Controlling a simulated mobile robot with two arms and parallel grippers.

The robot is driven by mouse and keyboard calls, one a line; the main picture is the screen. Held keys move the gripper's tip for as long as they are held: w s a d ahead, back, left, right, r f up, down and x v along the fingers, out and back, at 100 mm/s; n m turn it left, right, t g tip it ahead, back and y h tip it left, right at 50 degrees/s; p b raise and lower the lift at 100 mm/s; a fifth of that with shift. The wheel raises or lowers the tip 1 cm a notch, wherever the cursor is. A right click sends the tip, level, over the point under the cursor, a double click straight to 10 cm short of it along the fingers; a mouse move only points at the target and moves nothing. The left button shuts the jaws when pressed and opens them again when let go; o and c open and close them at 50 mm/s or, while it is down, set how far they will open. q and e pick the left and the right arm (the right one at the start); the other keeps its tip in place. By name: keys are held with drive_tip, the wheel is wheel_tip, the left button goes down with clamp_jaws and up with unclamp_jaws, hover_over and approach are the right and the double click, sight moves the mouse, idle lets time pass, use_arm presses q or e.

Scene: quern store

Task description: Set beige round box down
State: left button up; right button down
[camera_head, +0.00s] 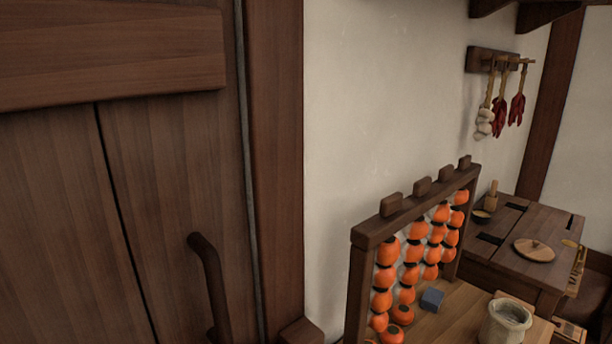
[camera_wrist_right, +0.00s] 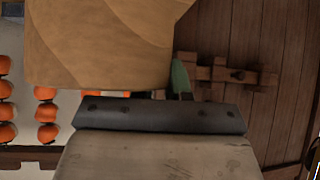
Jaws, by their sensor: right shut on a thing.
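The beige round box (camera_wrist_right: 100,45) fills the upper left of the right wrist view, close to the camera, with a smooth pale-wood surface. My right gripper (camera_wrist_right: 158,113) is shut on it, and the box lies against the dark gripper front. Much of the box runs out of the frame, and where the fingers touch it is mostly hidden. Neither the box nor my grippers show in the head view. My left gripper is in neither view.
A wooden rack (camera_head: 373,234) with strings of orange fruit stands on a wooden top, beside a blue block (camera_head: 432,299) and a pale pot (camera_head: 505,322). A table (camera_head: 509,237) with a round lid (camera_head: 534,250) stands behind. A wooden door (camera_head: 170,190) fills the left.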

drive_tip(key=w+a+m+t+h, duration=0.2)
drive_tip(key=w+a+m, duration=0.15)
drive_tip(key=a, duration=0.85)
drive_tip(key=r+m+h, duration=0.1)
drive_tip(key=m, duration=0.1)
drive_tip(key=s+r+m+h, duration=0.1)
drive_tip(key=r+m+h, duration=0.1)
drive_tip(key=s+r+m+t+h, duration=0.1)
drive_tip(key=m+h, duration=0.1)
drive_tip(key=shift+s+r, duration=0.15)
drive_tip(key=shift+r, duration=0.25)
drive_tip(key=shift+d, duration=0.1)
